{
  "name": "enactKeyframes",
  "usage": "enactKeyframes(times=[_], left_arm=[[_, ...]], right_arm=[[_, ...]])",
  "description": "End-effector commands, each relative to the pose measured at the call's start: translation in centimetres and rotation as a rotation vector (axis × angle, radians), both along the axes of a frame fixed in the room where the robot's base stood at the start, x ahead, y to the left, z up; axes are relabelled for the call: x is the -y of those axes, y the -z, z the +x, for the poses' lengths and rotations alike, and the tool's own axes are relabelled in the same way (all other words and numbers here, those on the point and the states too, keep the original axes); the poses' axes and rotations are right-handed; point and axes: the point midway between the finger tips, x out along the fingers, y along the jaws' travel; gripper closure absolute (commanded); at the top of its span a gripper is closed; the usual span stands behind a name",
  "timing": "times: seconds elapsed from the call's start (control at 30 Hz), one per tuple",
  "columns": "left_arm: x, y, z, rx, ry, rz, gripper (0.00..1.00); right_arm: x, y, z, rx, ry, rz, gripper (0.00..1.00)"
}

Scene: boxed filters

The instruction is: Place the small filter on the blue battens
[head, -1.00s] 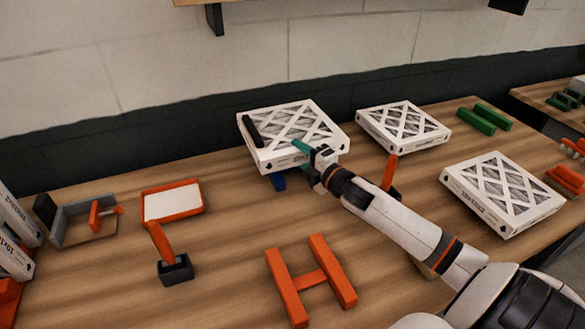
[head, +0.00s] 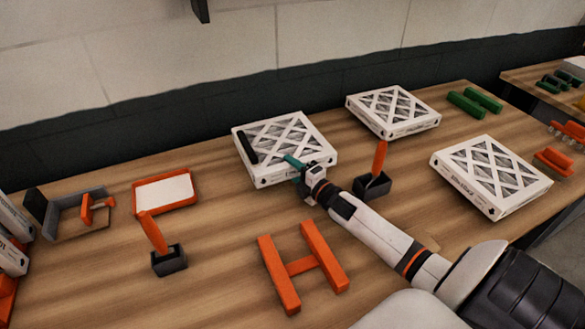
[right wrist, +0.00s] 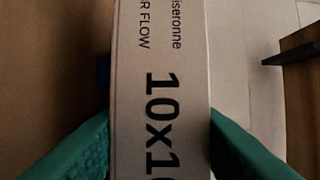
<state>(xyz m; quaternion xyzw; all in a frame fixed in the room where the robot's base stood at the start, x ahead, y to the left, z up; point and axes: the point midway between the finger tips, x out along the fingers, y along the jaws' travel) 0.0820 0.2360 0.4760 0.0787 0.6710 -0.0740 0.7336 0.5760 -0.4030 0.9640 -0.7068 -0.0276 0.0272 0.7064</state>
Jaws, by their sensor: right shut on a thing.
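The held filter (head: 290,138) is a white box with a lattice top, at the back middle of the table in the head view. My right gripper (head: 295,163) is shut on its near side wall. In the right wrist view, green fingertips (right wrist: 160,150) flank that wall, which is printed "10x1…" (right wrist: 162,115). A small blue patch (right wrist: 103,68), likely part of a blue batten, shows left of the wall. In the head view the battens are hidden, so I cannot tell whether the filter touches them. My left gripper is out of view.
A dark bar (head: 247,147) shows over the filter's left part. Two other filters (head: 393,110) (head: 490,175) lie to the right. Green battens (head: 475,102) are at the back right. An orange H-shaped piece (head: 302,265) and orange-handled tools in dark holders (head: 168,262) (head: 371,186) stand nearer.

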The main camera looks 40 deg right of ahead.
Motion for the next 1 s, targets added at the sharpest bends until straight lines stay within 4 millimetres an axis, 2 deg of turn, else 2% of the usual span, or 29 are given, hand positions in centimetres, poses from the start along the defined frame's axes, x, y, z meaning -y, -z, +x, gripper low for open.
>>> enactKeyframes(times=[0.03, 0.07, 0.17, 0.57, 0.67, 1.0], left_arm=[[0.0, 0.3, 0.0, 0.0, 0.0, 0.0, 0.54], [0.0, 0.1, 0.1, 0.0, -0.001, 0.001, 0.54], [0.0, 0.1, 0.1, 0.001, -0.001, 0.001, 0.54], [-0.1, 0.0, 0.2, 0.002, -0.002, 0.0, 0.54], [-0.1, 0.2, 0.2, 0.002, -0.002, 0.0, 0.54], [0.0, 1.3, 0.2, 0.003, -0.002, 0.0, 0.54]], right_arm=[[0.0, 0.3, 0.0, 0.001, 0.0, 0.0, 0.84], [0.0, 0.2, 0.0, 0.0, 0.0, 0.0, 0.55], [0.0, 0.1, 0.0, 0.0, 0.0, 0.0, 0.38], [0.0, 0.0, -0.4, -0.002, 0.0, 0.001, 0.38], [0.1, 0.1, -1.7, -0.003, 0.0, 0.0, 0.38], [0.6, 0.2, -8.5, -0.004, 0.0, 0.001, 0.38]])
